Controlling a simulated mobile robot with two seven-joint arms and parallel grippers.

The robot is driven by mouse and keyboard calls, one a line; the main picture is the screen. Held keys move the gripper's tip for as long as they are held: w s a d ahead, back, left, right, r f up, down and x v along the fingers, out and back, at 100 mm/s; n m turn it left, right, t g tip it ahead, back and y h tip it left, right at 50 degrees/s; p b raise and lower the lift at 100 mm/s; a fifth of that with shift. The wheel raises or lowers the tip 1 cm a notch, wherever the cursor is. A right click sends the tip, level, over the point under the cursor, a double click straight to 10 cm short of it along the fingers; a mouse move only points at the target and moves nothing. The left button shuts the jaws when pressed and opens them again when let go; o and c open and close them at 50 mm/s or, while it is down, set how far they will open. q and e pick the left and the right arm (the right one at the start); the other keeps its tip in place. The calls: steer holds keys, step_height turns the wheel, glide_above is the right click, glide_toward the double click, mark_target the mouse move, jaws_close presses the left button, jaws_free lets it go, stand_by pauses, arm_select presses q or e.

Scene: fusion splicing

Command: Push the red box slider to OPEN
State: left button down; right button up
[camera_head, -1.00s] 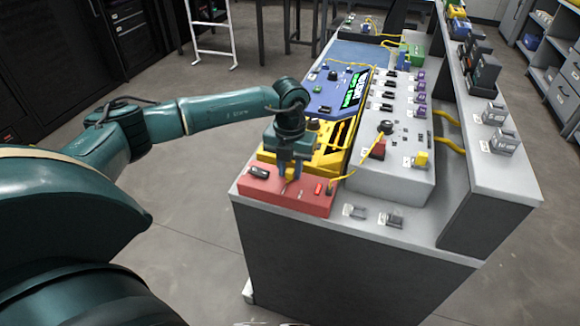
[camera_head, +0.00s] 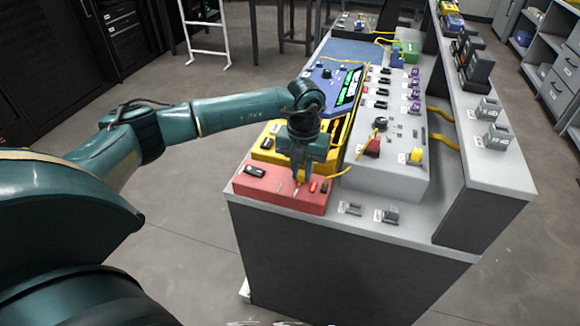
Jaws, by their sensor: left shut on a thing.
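The red box (camera_head: 270,199) lies at the near end of the workbench, with a dark switch on its left part and small red and dark parts on its right. My left gripper (camera_head: 301,182) points down over the right half of the red box, its fingertips at the box's top. It is shut on the small orange-yellow slider (camera_head: 299,181) there, which the fingers mostly hide. I cannot read any OPEN mark at this size. My right gripper is not in view.
A yellow box (camera_head: 262,156) and a blue unit with a green display (camera_head: 346,91) stand behind the red box. A grey panel (camera_head: 392,170) with switches and yellow cables is to the right. Bare bench top with small grey clips (camera_head: 386,216) lies in front right.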

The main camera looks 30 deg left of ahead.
mark_target(303, 173)
arm_select(q)
steer(key=shift+d, duration=0.15)
steer(key=c, duration=1.3)
jaws_free()
steer(key=shift+w, duration=0.1)
step_height(303, 173, up, 13)
steer(key=shift+r+b, duration=0.15)
steer(key=shift+b, duration=0.3)
